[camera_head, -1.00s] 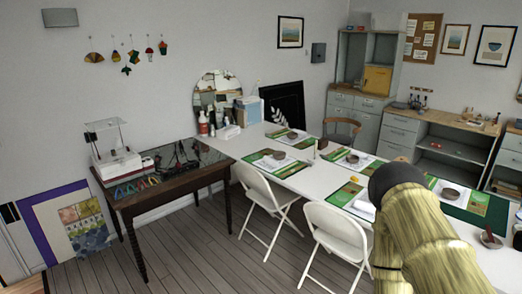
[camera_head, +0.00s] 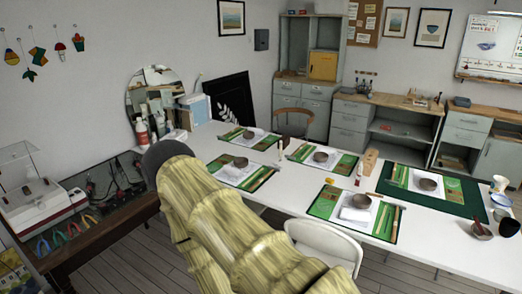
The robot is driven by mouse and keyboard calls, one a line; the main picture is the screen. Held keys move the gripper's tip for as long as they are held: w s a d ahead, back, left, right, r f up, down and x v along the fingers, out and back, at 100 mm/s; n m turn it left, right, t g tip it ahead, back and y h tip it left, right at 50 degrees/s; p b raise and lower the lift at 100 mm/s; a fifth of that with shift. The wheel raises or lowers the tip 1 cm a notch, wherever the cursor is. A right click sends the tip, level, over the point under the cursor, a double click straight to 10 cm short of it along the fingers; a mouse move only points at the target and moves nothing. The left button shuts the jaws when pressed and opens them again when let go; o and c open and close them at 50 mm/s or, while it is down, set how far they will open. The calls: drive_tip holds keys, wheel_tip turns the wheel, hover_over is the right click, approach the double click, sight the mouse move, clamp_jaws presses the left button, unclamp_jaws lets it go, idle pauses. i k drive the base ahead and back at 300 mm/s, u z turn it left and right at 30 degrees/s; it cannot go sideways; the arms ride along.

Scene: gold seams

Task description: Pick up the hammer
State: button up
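I cannot make out a hammer in the head view. A dark glass-topped table (camera_head: 113,209) at the left bears several hand tools with coloured handles (camera_head: 66,234) along its front edge. Dark, thin items (camera_head: 108,180) lie farther back on it, too small to identify. My arm, yellowish with a dark rounded end, crosses the lower middle and reaches up and left, to the right of this table. It hides part of the table's right side and of the white table. My gripper's fingers do not show.
A long white table (camera_head: 290,190) holds several place settings with bowls and green mats. A white folding chair (camera_head: 325,243) stands at its near side. A white and red machine (camera_head: 40,205) stands on the dark table. Cabinets (camera_head: 350,125) line the back wall.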

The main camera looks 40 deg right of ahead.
sight(291, 157)
drive_tip(key=z, duration=0.3)
drive_tip(key=i, duration=1.65)
drive_tip(key=z, duration=0.7)
